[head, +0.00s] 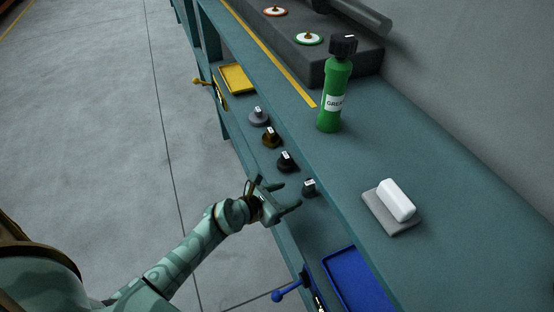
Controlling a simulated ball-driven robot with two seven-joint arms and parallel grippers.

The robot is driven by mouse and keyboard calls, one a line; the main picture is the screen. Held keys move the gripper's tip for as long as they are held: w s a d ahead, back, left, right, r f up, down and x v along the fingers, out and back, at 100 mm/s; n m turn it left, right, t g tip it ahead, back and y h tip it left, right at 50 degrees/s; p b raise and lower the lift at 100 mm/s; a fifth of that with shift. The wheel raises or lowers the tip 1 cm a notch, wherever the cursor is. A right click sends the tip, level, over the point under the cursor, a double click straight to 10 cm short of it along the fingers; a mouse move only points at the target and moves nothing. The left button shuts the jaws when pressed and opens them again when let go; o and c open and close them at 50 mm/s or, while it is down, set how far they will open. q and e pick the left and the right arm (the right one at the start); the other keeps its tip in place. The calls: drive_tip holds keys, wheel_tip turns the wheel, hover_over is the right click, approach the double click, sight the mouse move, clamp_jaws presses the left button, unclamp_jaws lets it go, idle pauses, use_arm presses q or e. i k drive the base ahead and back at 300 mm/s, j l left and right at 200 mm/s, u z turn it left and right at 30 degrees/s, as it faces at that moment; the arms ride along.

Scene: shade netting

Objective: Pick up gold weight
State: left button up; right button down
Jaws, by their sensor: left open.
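The gold weight (270,139), a small brownish-gold knobbed piece with a pale label on top, stands on the lower teal shelf. It is second in a row, between a grey weight (258,117) and a black weight (287,162). A dark greenish weight (309,188) stands at the near end of the row. My left gripper (291,195) is open and empty. Its fingertips point right, toward the dark greenish weight, and appear just short of it. The gold weight is farther up the row, apart from the gripper. My right gripper is not in view.
The upper shelf (350,180) overhangs the row's right side. It carries a green grease bottle (331,95) and a white block on a grey pad (383,214). A yellow tray (237,78) lies beyond the row, a blue tray (352,283) nearer. Open floor lies left.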

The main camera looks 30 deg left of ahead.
sight(271, 138)
drive_tip(key=i+j+z, duration=0.1)
drive_tip(key=j+z, duration=0.2)
drive_tip(key=j, duration=0.75)
drive_tip(key=j+z, duration=0.3)
drive_tip(key=j, duration=0.7)
